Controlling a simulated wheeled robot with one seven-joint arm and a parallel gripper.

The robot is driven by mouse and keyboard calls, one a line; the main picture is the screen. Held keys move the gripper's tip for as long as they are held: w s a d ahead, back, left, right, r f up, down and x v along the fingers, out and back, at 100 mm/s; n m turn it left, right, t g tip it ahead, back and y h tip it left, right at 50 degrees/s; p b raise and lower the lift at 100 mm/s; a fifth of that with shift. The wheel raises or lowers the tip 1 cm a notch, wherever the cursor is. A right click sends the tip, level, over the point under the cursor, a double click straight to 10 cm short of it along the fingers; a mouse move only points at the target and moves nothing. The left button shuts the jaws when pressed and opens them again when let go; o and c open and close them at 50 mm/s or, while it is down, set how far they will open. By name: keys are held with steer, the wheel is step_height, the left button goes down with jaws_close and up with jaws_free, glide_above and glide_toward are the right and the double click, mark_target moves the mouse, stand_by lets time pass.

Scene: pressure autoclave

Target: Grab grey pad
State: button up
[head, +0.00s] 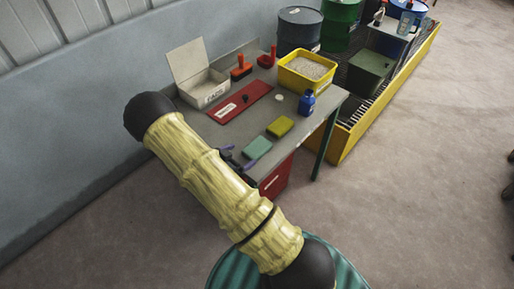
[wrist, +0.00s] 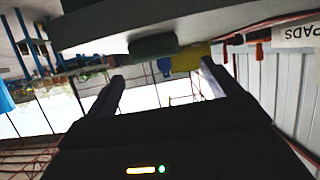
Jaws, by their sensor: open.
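No plainly grey pad shows. A grey-green pad (head: 257,148) lies flat at the near edge of the table, and a yellow-green pad (head: 280,126) lies just beyond it. My gripper (head: 238,157) is open and empty at the near table edge, close beside the grey-green pad, partly hidden by my arm. I cannot tell whether it touches the pad.
The table (head: 240,117) also holds an open white box (head: 205,93), a red plate (head: 240,102), a yellow tub of granules (head: 306,75), a blue bottle (head: 306,101) and red-handled tools (head: 241,68). A red bin (head: 276,178) stands below.

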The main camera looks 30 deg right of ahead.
mark_target(253, 150)
steer(key=shift+x, duration=1.9)
steer(key=shift+s+p+x, duration=0.2)
steer(key=shift+p+x, duration=0.9)
steer(key=shift+x, duration=1.5)
steer(key=shift+r, duration=0.1)
steer(key=c, duration=1)
